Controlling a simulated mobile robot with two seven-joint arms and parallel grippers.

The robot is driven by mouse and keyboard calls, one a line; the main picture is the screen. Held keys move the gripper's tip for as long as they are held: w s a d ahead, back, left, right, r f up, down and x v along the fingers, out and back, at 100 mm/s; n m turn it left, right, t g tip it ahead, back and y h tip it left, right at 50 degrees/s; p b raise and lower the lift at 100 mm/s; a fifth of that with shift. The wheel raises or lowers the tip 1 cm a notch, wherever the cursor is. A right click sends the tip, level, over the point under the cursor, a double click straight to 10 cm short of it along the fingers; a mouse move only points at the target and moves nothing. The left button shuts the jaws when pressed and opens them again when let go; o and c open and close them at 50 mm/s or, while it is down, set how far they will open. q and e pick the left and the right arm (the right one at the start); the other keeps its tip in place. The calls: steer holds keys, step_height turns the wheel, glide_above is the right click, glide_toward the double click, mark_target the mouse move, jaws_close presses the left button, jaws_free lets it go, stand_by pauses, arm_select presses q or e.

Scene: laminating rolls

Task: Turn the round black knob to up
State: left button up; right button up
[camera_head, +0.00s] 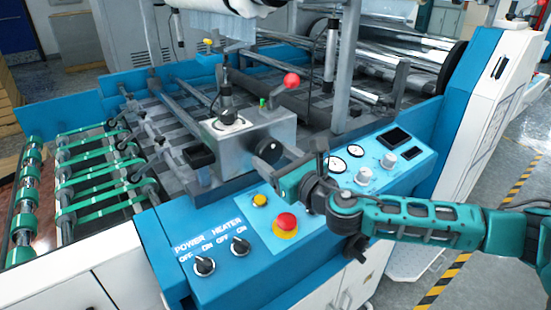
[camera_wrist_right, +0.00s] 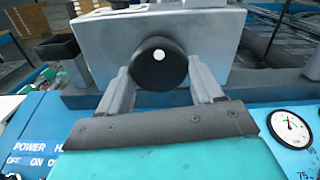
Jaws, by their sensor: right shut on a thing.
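The round black knob (camera_head: 269,150) sits on the front face of a grey metal box (camera_head: 232,152) on the machine. My left gripper is in neither view.
Below the box is a blue panel with a red emergency button (camera_head: 286,223), a yellow button (camera_head: 260,200) and POWER (camera_head: 204,265) and HEATER (camera_head: 240,246) switches. Gauges (camera_head: 337,165) stand right of my gripper. A red-balled lever (camera_head: 291,81) rises above the box.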

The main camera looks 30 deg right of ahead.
stand_by(0.3)
steer(key=o, duration=1)
steer(key=shift+o, duration=0.2)
steer(key=s+d+b, duration=0.1)
steer(key=s+b, duration=0.1)
steer(key=s, duration=1)
steer(key=shift+s+d, duration=0.4)
